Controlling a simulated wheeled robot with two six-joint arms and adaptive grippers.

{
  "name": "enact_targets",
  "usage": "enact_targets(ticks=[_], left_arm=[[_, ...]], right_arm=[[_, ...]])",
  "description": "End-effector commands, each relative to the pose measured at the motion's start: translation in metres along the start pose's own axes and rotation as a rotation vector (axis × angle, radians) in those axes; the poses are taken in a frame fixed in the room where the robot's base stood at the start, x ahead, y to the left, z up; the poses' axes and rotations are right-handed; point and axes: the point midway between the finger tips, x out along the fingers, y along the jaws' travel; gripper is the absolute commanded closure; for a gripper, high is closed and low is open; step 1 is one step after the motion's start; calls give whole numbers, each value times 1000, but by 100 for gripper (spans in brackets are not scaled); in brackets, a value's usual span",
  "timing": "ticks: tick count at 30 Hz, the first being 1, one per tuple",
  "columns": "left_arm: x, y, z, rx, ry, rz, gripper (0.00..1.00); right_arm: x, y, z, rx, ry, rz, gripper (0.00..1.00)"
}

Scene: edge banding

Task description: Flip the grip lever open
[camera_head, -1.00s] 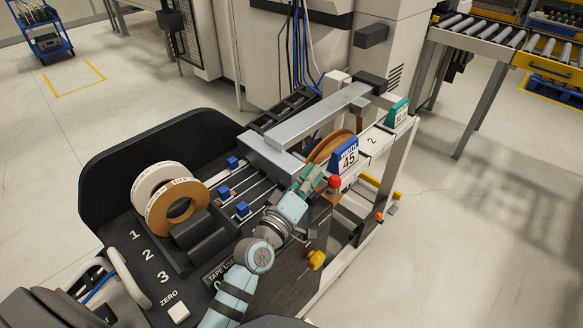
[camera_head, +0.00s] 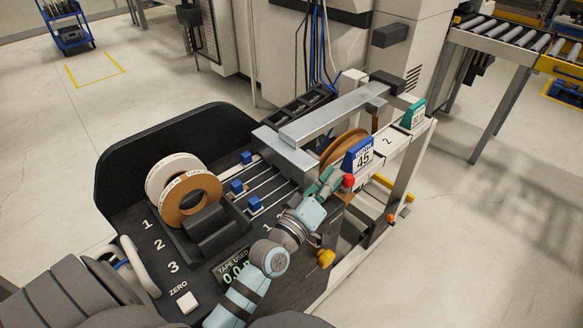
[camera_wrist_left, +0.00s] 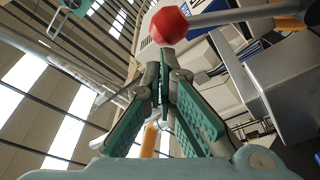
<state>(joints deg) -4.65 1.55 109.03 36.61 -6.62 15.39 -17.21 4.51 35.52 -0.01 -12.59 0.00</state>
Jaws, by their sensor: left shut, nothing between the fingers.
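The grip lever shows as a red ball knob (camera_head: 348,181) beside the blue "45" sign (camera_head: 362,158). In the left wrist view the knob (camera_wrist_left: 168,25) sits on a grey rod that runs off to the right. My left gripper (camera_head: 332,180) has green fingers and is just left of the knob in the head view. In the left wrist view its fingertips (camera_wrist_left: 161,80) are together and empty, with the knob just beyond them. I cannot tell whether they touch it. The lever's pivot is hidden. My right gripper is not in view.
Two tape rolls (camera_head: 190,192) stand on the black tray (camera_head: 117,190) at left. Several blue blocks (camera_head: 237,187) sit on rails near my arm. A grey metal beam (camera_head: 337,114) spans above a brown roll (camera_head: 343,146). A yellow knob (camera_head: 325,258) is below my gripper. Open floor lies right.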

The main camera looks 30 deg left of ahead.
Motion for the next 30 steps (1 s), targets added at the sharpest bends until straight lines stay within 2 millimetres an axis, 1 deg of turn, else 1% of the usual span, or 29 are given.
enact_targets(ticks=[5,7,8,9,12,15,18,21,24,30], left_arm=[[-2,5,-22,3,-7,5,100],[-3,7,-36,3,-13,9,100],[-10,4,-34,1,-14,8,100],[-22,2,-32,-1,-14,7,100],[-47,2,-30,-2,-16,9,100],[-69,2,-29,-2,-16,9,100],[-86,2,-30,-1,-16,10,100],[-97,3,-30,-1,-15,12,100],[-103,3,-31,-2,-13,11,100],[-103,3,-31,-2,-13,11,100]], right_arm=[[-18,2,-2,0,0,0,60],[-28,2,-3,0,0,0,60],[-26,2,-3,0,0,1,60],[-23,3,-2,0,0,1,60],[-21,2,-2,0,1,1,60],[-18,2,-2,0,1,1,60],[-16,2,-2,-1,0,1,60],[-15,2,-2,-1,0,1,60],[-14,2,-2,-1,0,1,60],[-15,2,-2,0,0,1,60]])
